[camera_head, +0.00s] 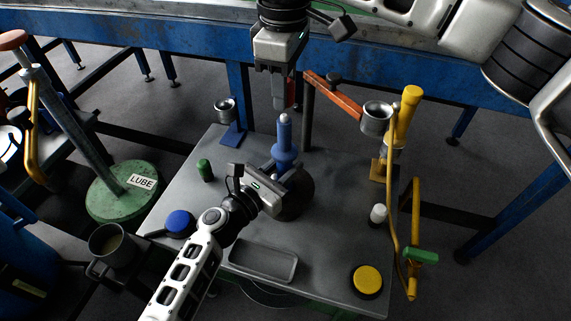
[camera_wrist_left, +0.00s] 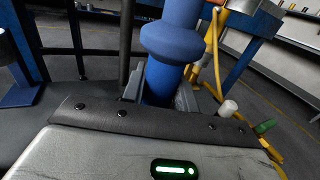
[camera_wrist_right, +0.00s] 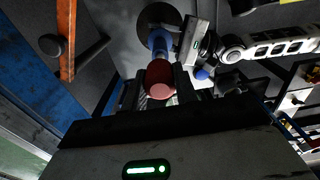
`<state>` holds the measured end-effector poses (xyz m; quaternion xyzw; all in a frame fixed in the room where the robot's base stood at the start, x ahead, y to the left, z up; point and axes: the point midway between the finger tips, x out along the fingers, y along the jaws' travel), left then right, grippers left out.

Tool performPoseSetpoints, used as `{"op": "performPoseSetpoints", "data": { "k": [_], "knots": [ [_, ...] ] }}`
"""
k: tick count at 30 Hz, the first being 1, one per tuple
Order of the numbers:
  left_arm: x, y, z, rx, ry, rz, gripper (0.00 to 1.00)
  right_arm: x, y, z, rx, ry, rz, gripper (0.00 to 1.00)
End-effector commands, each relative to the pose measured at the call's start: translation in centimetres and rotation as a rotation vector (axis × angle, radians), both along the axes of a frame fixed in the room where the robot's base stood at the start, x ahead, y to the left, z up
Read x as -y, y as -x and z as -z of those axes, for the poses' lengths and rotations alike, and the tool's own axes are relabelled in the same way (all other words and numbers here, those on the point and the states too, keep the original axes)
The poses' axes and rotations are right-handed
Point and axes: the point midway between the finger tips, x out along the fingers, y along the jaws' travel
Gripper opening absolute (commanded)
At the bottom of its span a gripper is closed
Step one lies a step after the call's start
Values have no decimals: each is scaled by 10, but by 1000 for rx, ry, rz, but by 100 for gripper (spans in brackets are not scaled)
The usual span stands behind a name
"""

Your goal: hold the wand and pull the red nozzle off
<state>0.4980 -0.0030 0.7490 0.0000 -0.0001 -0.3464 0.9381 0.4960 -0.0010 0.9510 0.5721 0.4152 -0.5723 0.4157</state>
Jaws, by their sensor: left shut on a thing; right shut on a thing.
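The blue wand (camera_head: 284,150) stands upright above the grey table, its narrow pale tip bare in the head view. My left gripper (camera_head: 282,172) is shut around its lower part, below the wide collar; the left wrist view also shows the wand (camera_wrist_left: 173,45) between the fingers. My right gripper (camera_head: 280,100) points down just above the tip. In the right wrist view the red nozzle (camera_wrist_right: 158,75) is held between its fingers, with the wand (camera_wrist_right: 158,40) beyond.
The grey table (camera_head: 330,270) carries a shallow tray (camera_head: 263,262), a green-capped piece (camera_head: 205,170), a blue knob (camera_head: 180,222), a white piece (camera_head: 378,214) and a yellow knob (camera_head: 367,281). An orange arm with a metal cup (camera_head: 377,118) and yellow pipe (camera_head: 408,110) stand right.

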Motion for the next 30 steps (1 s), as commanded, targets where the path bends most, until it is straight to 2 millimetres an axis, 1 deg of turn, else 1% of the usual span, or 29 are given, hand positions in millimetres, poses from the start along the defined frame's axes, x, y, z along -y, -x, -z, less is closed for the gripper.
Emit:
{"op": "performPoseSetpoints", "data": {
  "k": [15,26,27,29,30],
  "knots": [
    [0,0,1,-2,-1,-1,0,0,0,-21,1,-2,0,0],
    [0,0,1,-2,-1,-1,0,0,0,-23,0,-1,0,0],
    [0,0,1,-2,-1,-1,37,0,0,-23,0,-1,0,0],
    [0,0,1,-2,-1,-1,54,0,0,-23,0,-1,0,0],
    [0,0,1,-1,-1,-1,54,0,0,-23,0,-1,0,0]
  ]
}}
